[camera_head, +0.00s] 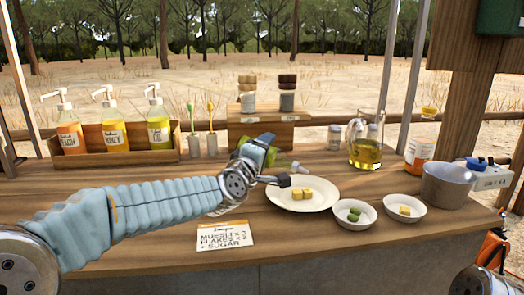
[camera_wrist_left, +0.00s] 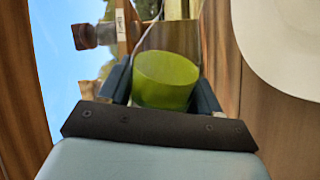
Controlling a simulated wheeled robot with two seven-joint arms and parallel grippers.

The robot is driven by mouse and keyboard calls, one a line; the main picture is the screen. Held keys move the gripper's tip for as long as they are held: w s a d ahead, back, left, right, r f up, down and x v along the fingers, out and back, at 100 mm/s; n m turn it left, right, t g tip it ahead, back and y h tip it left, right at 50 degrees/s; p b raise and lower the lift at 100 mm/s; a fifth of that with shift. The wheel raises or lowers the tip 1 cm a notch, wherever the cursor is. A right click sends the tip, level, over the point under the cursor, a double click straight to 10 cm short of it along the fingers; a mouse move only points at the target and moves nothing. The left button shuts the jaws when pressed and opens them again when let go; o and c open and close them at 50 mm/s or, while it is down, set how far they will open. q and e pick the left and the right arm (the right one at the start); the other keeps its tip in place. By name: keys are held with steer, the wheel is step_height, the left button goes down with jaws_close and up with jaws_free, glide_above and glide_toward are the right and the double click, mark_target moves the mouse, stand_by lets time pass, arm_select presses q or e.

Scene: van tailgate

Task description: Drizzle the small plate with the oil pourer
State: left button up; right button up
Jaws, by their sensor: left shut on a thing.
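My left gripper (camera_head: 268,162) is shut on the oil pourer (camera_head: 271,156), a green, see-through bottle. The pourer is tilted well over, its pale spout end pointing right, above the back left rim of a white plate (camera_head: 276,193). Two or so yellow cubes (camera_head: 301,194) sit in the middle of the plate. In the left wrist view the green pourer (camera_wrist_left: 166,80) is between both dark fingers, and the white plate (camera_wrist_left: 290,45) is at the upper right. No oil stream can be made out. My right gripper is not in view.
Two small white bowls, one with green olives (camera_head: 354,215) and one with a yellow cube (camera_head: 405,211), stand right of the plate. A grey pot (camera_head: 447,187), glass jug (camera_head: 366,150) and pump-bottle crate (camera_head: 120,153) stand farther off. A written card (camera_head: 225,237) lies in front.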

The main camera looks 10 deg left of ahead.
arm_select(q)
steer(key=shift+w+d, duration=0.1)
steer(key=shift+w+d, duration=0.15)
steer(key=shift+w, duration=0.25)
steer(key=shift+s+a+b, duration=0.15)
steer(key=shift+a+b, duration=0.2)
steer(key=shift+b, duration=0.05)
